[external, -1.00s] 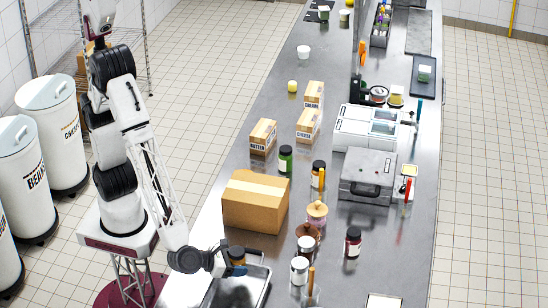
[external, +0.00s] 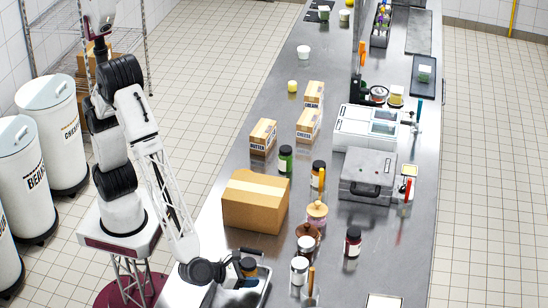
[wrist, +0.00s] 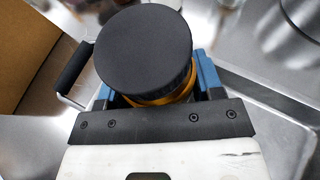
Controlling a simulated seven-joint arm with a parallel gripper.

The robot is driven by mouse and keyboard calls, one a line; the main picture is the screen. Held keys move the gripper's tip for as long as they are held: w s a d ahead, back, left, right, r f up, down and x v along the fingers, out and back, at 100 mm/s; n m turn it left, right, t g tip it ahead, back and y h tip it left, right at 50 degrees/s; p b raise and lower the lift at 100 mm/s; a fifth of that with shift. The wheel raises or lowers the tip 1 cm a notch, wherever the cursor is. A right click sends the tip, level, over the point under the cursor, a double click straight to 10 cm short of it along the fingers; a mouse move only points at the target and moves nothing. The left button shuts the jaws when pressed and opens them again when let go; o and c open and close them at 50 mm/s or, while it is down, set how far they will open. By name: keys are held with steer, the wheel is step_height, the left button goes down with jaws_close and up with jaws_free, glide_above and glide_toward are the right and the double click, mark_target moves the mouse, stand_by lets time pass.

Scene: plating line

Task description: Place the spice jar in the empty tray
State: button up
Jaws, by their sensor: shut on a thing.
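The spice jar (external: 249,266) has a black lid and an amber body. In the wrist view its lid (wrist: 143,50) fills the upper middle, with a strip of amber (wrist: 160,98) below it. My gripper (external: 238,269) is shut around the jar, with a blue finger on each side. The metal tray (external: 264,284) lies at the near left edge of the counter, partly hidden by my arm and the jar. The jar is at or above the tray's far part. I cannot tell whether it touches the tray floor.
A dark handle (wrist: 75,68) shows left of the jar in the wrist view. A large cardboard box (external: 255,202) stands behind the tray. Several jars stand to the right, including a white-bodied one (external: 299,270) close to the tray.

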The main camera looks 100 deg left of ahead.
steer(key=shift+f, duration=1.25)
steer(key=shift+f, duration=0.1)
steer(key=o, duration=1.1)
steer(key=shift+o, duration=0.2)
steer(key=shift+v, duration=6.05)
